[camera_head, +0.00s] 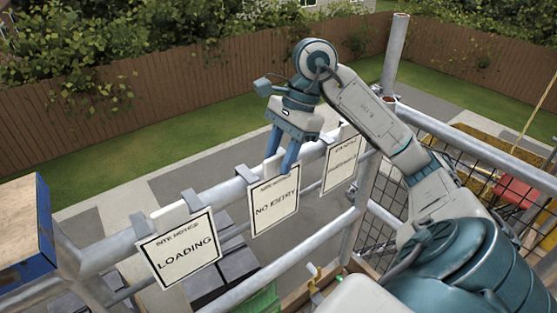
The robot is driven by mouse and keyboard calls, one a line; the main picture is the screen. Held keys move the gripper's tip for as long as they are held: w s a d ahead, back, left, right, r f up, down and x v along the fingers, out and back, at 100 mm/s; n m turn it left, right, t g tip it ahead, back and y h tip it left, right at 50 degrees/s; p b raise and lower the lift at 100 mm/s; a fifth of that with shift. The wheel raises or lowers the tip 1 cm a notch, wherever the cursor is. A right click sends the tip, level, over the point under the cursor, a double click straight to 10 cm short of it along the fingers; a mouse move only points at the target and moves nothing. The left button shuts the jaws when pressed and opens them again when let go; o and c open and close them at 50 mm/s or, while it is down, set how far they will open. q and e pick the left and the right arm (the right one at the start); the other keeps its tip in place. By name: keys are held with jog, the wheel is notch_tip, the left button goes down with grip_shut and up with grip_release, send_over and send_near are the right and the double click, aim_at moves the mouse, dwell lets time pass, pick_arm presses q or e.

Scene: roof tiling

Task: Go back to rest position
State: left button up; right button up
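My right gripper (280,162) has two blue fingers pointing down over the top rail. The fingers stand apart, with a gap between them, at the top edge of the "NO ENTRY" sign (275,207). Whether they touch the sign or its hanger is too small to tell. The sign hangs on the grey rail (225,190) and does not look lifted. My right arm reaches in from the lower right. My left gripper is not in view.
A "LOADING" sign (180,250) hangs to the left, and another white sign (341,164) hangs to the right. An upright pole (394,55) and mesh panel (388,200) stand near my arm. A wood-topped blue box (25,225) is at the left edge. Open air lies above the rail.

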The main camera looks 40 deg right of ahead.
jog(key=p+v, duration=0.3)
jog(key=v, duration=0.6)
jog(key=shift+r, duration=0.2)
jog(key=shift+s, duration=0.1)
